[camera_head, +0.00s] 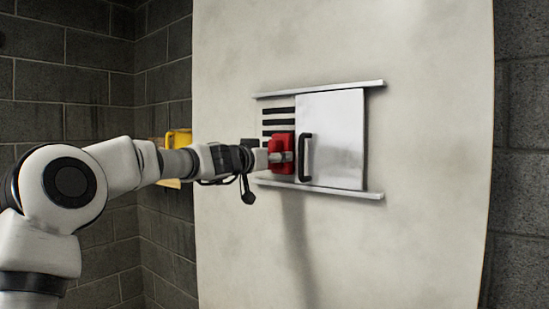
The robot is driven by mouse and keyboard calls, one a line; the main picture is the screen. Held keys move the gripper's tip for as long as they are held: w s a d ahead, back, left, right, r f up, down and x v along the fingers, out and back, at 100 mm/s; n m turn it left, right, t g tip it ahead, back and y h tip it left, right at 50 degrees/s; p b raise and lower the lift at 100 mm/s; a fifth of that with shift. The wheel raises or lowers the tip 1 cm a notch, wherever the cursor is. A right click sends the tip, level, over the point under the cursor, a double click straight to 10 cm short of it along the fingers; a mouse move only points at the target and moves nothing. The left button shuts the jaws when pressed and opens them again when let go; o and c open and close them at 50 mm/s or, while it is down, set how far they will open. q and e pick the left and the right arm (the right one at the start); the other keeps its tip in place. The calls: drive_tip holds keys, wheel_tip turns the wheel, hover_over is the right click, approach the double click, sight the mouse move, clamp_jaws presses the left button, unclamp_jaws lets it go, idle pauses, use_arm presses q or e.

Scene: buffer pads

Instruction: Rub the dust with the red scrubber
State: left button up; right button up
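My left gripper (282,157) is at the wall panel, at the end of the arm coming in from the left. It appears shut on the red scrubber (282,142), with a grey finger part across the red body. The scrubber is at the lower part of the dark slots (278,111), just left of the black door handle (304,158). Whether it touches the panel surface cannot be told. No distinct dust patch stands out; the slots are partly hidden by the scrubber and gripper. My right gripper is not in view.
A white sliding door (337,140) sits between an upper rail (320,89) and a lower rail (345,192) on the pale panel (400,240). A yellow object (180,138) is behind my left arm by the brick wall. The panel below the rails is clear.

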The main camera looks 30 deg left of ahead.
use_arm(q)
drive_tip(key=shift+w, duration=0.15)
drive_tip(key=shift+w, duration=0.5)
